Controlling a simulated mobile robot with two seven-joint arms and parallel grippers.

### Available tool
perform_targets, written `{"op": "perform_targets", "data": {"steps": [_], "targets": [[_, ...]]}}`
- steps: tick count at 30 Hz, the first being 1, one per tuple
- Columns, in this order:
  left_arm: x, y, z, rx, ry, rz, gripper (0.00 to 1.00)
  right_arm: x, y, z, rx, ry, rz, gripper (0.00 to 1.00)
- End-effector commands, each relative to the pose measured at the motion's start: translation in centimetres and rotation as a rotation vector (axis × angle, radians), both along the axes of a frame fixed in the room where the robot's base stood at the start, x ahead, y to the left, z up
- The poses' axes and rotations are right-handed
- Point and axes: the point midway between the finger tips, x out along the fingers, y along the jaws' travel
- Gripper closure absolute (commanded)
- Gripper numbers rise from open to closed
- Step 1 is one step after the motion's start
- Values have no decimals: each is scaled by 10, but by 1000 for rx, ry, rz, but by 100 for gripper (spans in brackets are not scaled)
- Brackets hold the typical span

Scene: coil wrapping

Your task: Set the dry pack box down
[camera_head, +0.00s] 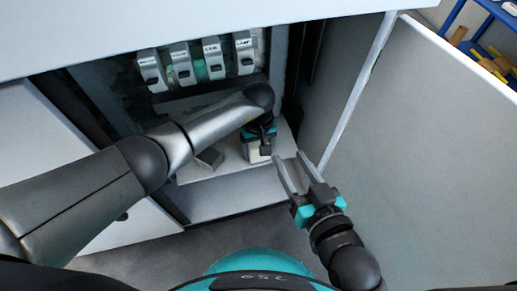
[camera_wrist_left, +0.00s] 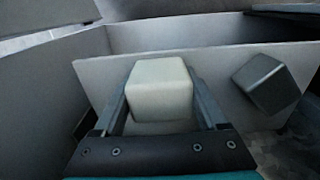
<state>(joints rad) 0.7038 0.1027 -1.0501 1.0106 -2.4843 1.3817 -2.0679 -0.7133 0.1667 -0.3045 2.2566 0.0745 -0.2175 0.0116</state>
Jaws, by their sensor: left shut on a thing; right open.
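The dry pack box is a small cream block (camera_head: 254,156) inside the open cabinet in the head view. In the left wrist view the box (camera_wrist_left: 160,88) sits between the two fingers. My left gripper (camera_head: 262,146) points down and is shut on it, hiding part of it. The box is over a pale shelf (camera_head: 228,170) near its front edge; I cannot tell whether it touches. My right gripper (camera_head: 291,174) is open and empty, in front of the cabinet to the right of the box.
A grey block (camera_head: 209,159) is left of the box, partly behind my left arm. Several grey labelled units (camera_head: 211,60) line the cabinet's back. An open door (camera_head: 430,130) stands at the right. A blue rack (camera_head: 455,18) is beyond it.

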Motion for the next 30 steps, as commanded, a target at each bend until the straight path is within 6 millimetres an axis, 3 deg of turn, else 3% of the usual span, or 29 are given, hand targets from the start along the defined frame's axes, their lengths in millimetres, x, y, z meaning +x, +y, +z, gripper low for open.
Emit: {"op": "perform_targets", "data": {"steps": [8,9,15,30], "targets": [[0,0,-3,0,0,-1,86,-2,3,1,22,-33,-1,50],[0,0,-3,0,0,0,24,-2,3,2,26,-40,-1,50],[0,0,-3,0,0,0,2,-2,3,3,25,-38,-1,50],[0,0,3,0,0,0,0,1,-2,1,-12,14,-1,50]]}}
